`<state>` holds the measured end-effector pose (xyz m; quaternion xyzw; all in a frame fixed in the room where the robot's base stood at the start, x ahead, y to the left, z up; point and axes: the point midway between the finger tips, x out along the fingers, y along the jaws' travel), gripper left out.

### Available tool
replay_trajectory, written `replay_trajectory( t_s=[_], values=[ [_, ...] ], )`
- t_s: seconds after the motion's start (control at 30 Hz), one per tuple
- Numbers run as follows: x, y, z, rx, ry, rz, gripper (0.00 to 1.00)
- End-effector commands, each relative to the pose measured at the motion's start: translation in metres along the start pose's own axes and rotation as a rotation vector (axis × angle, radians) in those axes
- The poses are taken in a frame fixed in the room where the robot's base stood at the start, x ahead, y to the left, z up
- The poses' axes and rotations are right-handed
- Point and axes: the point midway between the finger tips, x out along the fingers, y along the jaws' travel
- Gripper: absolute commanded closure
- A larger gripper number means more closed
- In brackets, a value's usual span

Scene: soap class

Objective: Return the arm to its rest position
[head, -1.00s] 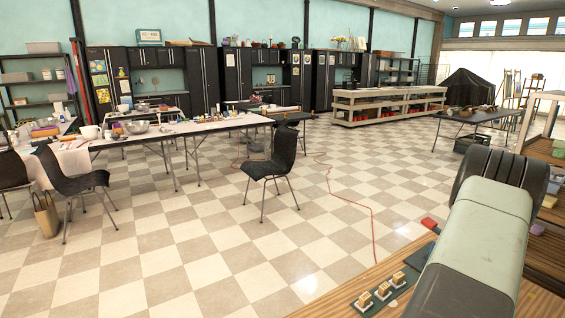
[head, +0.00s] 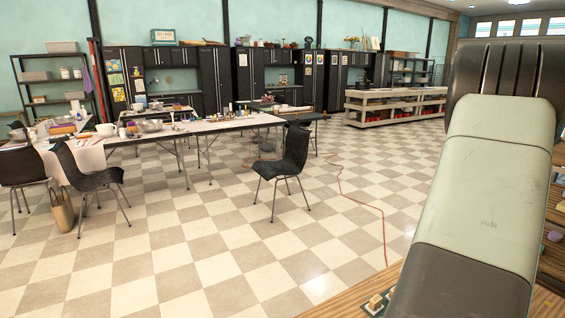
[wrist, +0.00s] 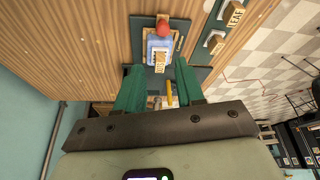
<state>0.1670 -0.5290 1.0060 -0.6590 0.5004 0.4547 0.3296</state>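My gripper (wrist: 158,72) shows in the wrist view with its two green fingers apart. Nothing is held between them. Beyond the fingertips lies a wooden table (wrist: 80,40) with a dark mat and a pale blue item (wrist: 158,45) on it. A red round thing (wrist: 163,28) sits at that item's far end, and a small labelled block (wrist: 160,62) sits near the fingertips. In the head view my arm fills the right side; my gripper is hidden there.
In the head view a small wooden block (head: 375,302) shows on the table beside my arm. A black chair (head: 285,165) stands on the open checkered floor. Long work tables (head: 200,127) are further back. In the wrist view labelled blocks (wrist: 234,14) sit at upper right.

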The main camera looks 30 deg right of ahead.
Motion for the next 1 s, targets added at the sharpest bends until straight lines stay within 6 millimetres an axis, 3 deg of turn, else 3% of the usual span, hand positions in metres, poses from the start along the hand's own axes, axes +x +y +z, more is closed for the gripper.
replay_trajectory(
  t_s=[0.5, 0.7, 1.0],
  values=[
    [-0.071, -0.018, -0.038, 0.278, 0.023, 0.089, 0.62],
    [-0.033, -0.012, -0.036, 0.275, 0.016, 0.092, 0.62],
    [-0.013, -0.011, -0.036, 0.273, 0.019, 0.090, 0.62]
  ],
)
